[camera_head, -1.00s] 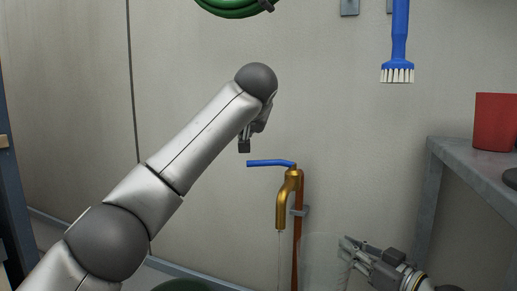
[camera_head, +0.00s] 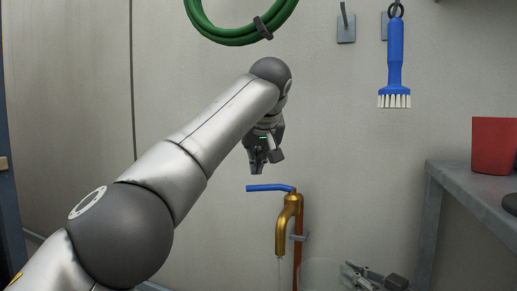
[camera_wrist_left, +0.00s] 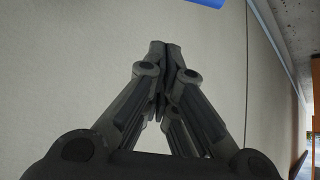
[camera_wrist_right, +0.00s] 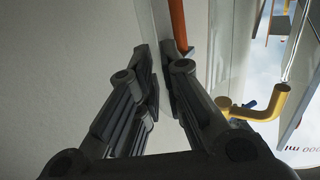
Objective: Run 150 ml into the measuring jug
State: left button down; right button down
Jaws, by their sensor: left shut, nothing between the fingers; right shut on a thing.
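The brass tap (camera_head: 289,215) stands by the wall, its blue lever (camera_head: 268,188) pointing left. A thin stream of water (camera_head: 279,265) hangs below its spout. My left gripper (camera_head: 257,172) is shut and empty, just above the lever and apart from it; the lever's blue edge (camera_wrist_left: 207,2) shows at the top of the left wrist view. My right gripper (camera_head: 348,268) is shut on the clear measuring jug (camera_head: 318,272), right of the stream. The jug's wall and "ml" lettering (camera_wrist_right: 312,135) show in the right wrist view. The water level in the jug cannot be made out.
A grey shelf (camera_head: 470,190) with a red container (camera_head: 494,145) stands at the right. A blue brush (camera_head: 395,65) and a coiled green hose (camera_head: 240,30) hang on the wall above. The wall around the tap is otherwise clear.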

aim_at(259, 186)
pick_arm(q)
jog(key=shift+s+d+f, duration=0.25)
jog(key=shift+s+f, duration=0.8)
jog(key=shift+f, duration=0.2)
jog(key=shift+s, duration=0.1)
jog(key=shift+s+d, duration=0.2)
jog(key=shift+s, duration=0.85)
